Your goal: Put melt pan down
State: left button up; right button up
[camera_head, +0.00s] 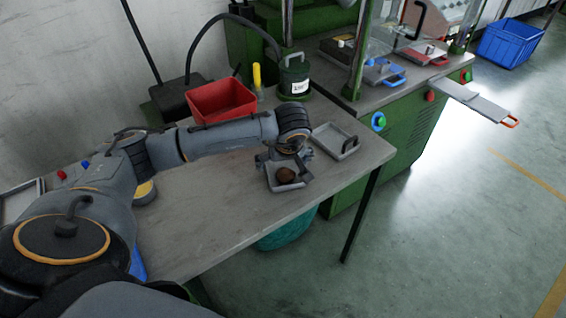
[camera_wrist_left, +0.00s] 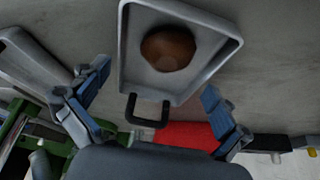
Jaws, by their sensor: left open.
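The melt pan (camera_head: 272,184) is a small grey square tray with a brown lump (camera_head: 286,175) in it. It appears to lie on the grey table (camera_head: 222,215) near its front right edge. In the left wrist view the pan (camera_wrist_left: 128,60) shows its black handle (camera_wrist_left: 131,112) pointing toward my gripper. My left gripper (camera_wrist_left: 152,100) is open, with blue-grey fingers apart on either side of the handle, apparently not touching it. In the head view my left gripper (camera_head: 283,155) is over the pan's far side and partly hides it. My right gripper is not in view.
A second grey pan (camera_head: 326,146) lies just right of my gripper. A red bin (camera_head: 221,101), a yellow-handled tool (camera_head: 257,77) and a green canister (camera_head: 294,77) stand behind my arm. A green press bench (camera_head: 408,125) adjoins the table. The table's front middle is clear.

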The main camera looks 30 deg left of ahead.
pick_arm(q)
jog(key=shift+r, duration=0.4)
jog(key=v, duration=1.1)
jog(key=shift+s+r, duration=0.15)
jog(key=shift+r, duration=0.05)
jog(key=shift+d, duration=0.1)
